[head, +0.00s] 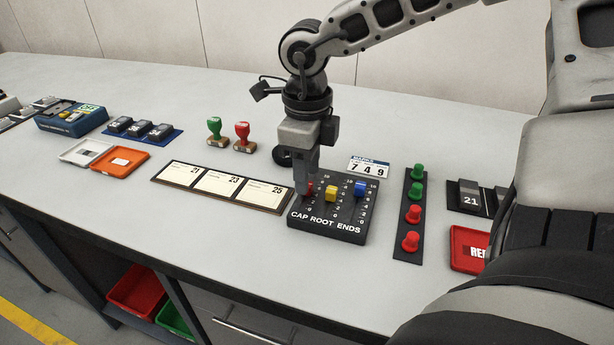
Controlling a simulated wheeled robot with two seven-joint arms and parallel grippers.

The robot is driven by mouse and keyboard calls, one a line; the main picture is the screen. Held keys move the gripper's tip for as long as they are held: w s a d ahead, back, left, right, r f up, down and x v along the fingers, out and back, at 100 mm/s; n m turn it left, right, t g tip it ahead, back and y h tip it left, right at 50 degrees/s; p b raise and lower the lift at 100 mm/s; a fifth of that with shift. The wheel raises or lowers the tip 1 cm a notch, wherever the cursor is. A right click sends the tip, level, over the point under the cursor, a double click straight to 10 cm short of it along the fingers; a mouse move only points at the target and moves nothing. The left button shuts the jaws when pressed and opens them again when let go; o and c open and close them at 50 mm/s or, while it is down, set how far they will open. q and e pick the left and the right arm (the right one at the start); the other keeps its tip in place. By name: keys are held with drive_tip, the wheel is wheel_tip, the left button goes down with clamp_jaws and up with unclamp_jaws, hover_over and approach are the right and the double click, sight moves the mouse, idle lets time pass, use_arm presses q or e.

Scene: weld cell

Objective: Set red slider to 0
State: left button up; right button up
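The slider box (340,226) is black, lies on the table and is labelled CAP, ROOT and ENDS, with a number scale by each slot. The red slider (309,187) is on the left, above CAP, partly hidden by my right gripper. The yellow slider (331,194) is in the middle and the blue slider (360,187) on the right. A card (368,167) behind the box reads 7 4 9. My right gripper (306,186) points down at the red slider; whether its fingers are closed on it I cannot tell. My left gripper is not in view.
A panel of green and red buttons (411,213) stands close right of the box. Date cards (220,184) lie close on its left. Two stamps (242,137) stand behind. A red tray (468,250) is at the right. The table in front of the box is clear.

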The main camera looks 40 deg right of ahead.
drive_tip(key=shift+f, duration=1.1)
